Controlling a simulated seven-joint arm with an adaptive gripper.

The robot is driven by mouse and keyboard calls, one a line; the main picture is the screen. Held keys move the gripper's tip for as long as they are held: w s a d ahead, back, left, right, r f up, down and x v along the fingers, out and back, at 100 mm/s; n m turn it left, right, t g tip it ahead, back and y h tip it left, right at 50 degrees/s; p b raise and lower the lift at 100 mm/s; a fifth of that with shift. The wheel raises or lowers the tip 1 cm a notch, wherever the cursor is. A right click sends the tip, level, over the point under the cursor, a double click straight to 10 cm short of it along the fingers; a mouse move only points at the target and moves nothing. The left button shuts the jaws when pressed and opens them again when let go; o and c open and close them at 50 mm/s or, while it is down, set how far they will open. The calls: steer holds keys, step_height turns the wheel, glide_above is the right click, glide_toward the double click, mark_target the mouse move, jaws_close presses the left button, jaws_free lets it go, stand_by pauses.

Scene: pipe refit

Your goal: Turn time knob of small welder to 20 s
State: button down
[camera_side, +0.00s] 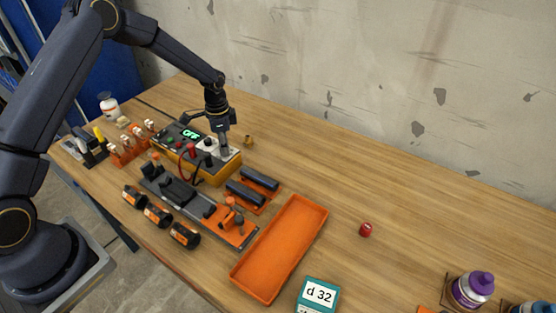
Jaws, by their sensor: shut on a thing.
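The small welder (213,177) is a yellow-orange box with a dark and light top panel, standing on the left part of the table. Its green display (190,134) reads "OFF". My gripper (223,152) points down over the right end of the welder's top panel. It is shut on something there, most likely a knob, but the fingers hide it. The time knob and its scale are too small and covered to read. A red and a black cable plug show on the welder near the gripper.
A clamping rig (180,193) with orange clamps lies in front of the welder, with several black-orange cylinders before it. Dark pipes (259,179) lie on an orange holder to the right. An empty orange tray (318,213) and a red cap (365,230) are farther right. The table's back right is clear.

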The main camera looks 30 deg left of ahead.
steer(key=c, duration=1)
jaws_free()
steer(key=shift+o, duration=0.2)
step_height(320, 180, up, 12)
